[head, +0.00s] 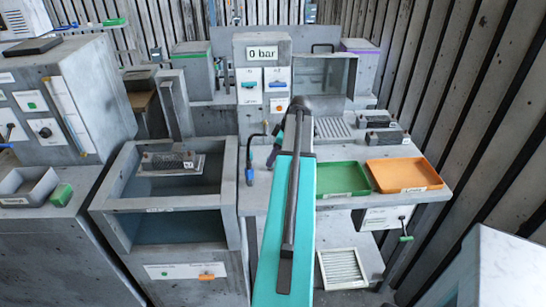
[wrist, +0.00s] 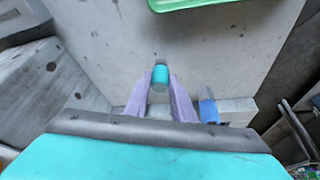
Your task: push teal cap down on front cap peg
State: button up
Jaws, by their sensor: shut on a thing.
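The teal cap (wrist: 160,73) shows in the wrist view as a small cylinder between the fingertips of my gripper (wrist: 161,84). The two purple fingers are shut on it, one on each side. Its lower part looks grey. I cannot tell whether the cap touches a peg, and I cannot make out the front cap peg in either view.
In the wrist view a blue piece (wrist: 209,109) stands close right of the fingers. In the head view a green tray (head: 343,179) and an orange tray (head: 404,175) lie on the bench right of my arm. A gauge panel reading "0 bar" (head: 263,53) stands behind.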

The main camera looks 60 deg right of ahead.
jog(key=shift+f, duration=0.35)
dwell(0.6)
dwell(0.3)
jog(key=o, duration=1.1)
jog(key=shift+r, duration=0.15)
jog(key=b+v, duration=0.3)
jog(key=v, duration=1)
jog(key=shift+s+r, duration=0.2)
jog(key=shift+d+r, duration=0.1)
jog(key=shift+d, duration=0.05)
